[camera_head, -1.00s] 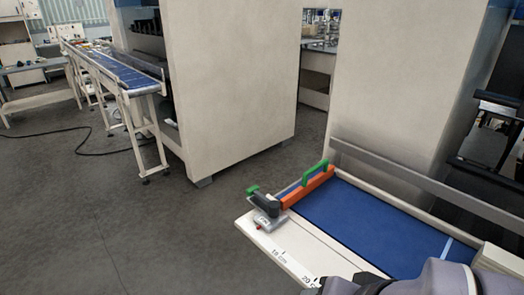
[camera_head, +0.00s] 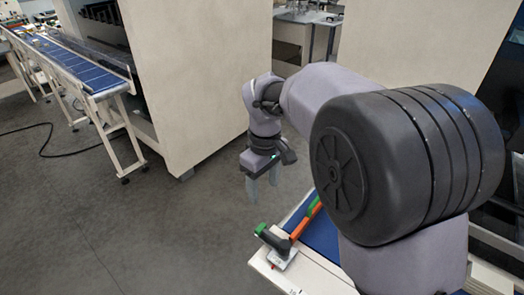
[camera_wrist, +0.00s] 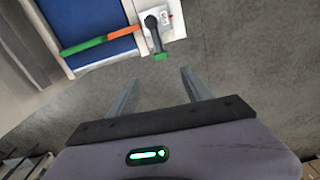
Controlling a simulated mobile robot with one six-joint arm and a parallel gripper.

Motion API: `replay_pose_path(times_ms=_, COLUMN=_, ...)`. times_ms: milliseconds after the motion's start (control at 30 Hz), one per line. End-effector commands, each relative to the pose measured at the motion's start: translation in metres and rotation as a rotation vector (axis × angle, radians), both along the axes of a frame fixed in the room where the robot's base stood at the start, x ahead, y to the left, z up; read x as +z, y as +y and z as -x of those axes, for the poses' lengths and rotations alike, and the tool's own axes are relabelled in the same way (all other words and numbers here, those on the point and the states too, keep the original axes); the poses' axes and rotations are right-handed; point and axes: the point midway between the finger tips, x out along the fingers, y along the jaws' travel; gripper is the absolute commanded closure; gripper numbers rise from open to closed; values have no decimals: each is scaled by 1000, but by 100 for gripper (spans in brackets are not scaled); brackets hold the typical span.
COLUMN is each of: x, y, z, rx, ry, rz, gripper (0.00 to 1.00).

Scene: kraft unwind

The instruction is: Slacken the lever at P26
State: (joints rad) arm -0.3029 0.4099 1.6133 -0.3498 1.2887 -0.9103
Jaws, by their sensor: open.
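A black lever (camera_head: 272,241) with a green tip sits on a pale grey block (camera_head: 283,258) at the near left corner of the blue-topped table. The lever also shows in the wrist view (camera_wrist: 153,36), its green tip (camera_wrist: 160,57) pointing toward my gripper. The label on the block is too small to read. My gripper (camera_head: 262,188) is open and empty, pointing down over the floor beyond the table's end. In the wrist view my two fingers (camera_wrist: 159,80) stand apart, with the lever ahead between their lines, not touching it.
A large beige cabinet (camera_head: 200,80) and a long blue conveyor (camera_head: 85,70) stand to the left. Open floor lies around my gripper.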

Motion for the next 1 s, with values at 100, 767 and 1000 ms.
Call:
replay_pose_path(times_ms=100, x=-7, y=8, z=-8, rx=60, ry=22, rz=16, gripper=42)
replay_pose_path(times_ms=767, x=-171, y=7, z=-7, rx=60, ry=22, rz=17, gripper=42)
replay_pose_path(times_ms=1000, x=-181, y=7, z=-8, rx=59, ry=20, rz=16, gripper=42)
